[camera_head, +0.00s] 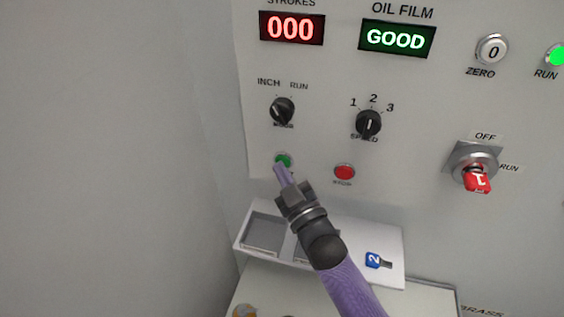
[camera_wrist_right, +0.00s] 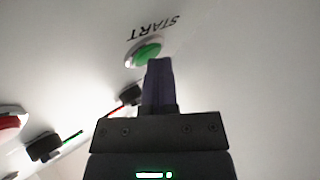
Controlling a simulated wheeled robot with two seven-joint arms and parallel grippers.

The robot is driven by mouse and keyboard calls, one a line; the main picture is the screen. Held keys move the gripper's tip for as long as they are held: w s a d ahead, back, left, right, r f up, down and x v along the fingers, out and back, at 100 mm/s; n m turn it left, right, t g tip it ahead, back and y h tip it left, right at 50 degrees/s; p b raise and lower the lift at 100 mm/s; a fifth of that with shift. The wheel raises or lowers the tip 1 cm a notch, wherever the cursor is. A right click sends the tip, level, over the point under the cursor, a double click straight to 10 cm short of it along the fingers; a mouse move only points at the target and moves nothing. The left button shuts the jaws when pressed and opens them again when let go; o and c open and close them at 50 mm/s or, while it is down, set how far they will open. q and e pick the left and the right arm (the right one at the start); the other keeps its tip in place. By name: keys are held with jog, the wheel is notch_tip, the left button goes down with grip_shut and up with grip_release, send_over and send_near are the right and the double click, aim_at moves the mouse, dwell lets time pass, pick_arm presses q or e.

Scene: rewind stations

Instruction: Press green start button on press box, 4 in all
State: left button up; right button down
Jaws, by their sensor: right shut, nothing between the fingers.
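The green start button (camera_head: 283,159) is low on the left of the press box panel (camera_head: 330,135). It also shows in the right wrist view (camera_wrist_right: 148,54), below the START label. My right gripper (camera_head: 281,172) is shut and empty, its fingertips right at the lower edge of the green button. In the right wrist view the fingertips (camera_wrist_right: 159,62) overlap the button's lower right edge; whether they touch it I cannot tell. The red STROKES display (camera_head: 291,28) reads 000. My left gripper is not in view.
A red stop button (camera_head: 344,172) is right of the green one. Mode knob (camera_head: 282,110) and speed knob (camera_head: 368,123) sit above. A white tray (camera_head: 393,222) with a blue tag (camera_head: 373,260) lies below.

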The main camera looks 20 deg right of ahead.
jog(key=shift+s+a+p, duration=0.4)
jog(key=shift+s+a, duration=0.05)
jog(key=shift+s, duration=0.2)
jog(key=s+a+p, duration=0.1)
jog(key=s, duration=0.1)
jog(key=s+a, duration=0.1)
jog(key=s, duration=0.1)
jog(key=shift+a+p, duration=0.4)
dwell(2.2)
jog(key=s+m, duration=0.1)
jog(key=m, duration=0.4)
jog(key=s+a+m, duration=0.1)
jog(key=m, duration=0.5)
jog(key=s+a+m+g, duration=0.1)
jog(key=m, duration=0.5)
jog(key=shift+s+r, duration=0.2)
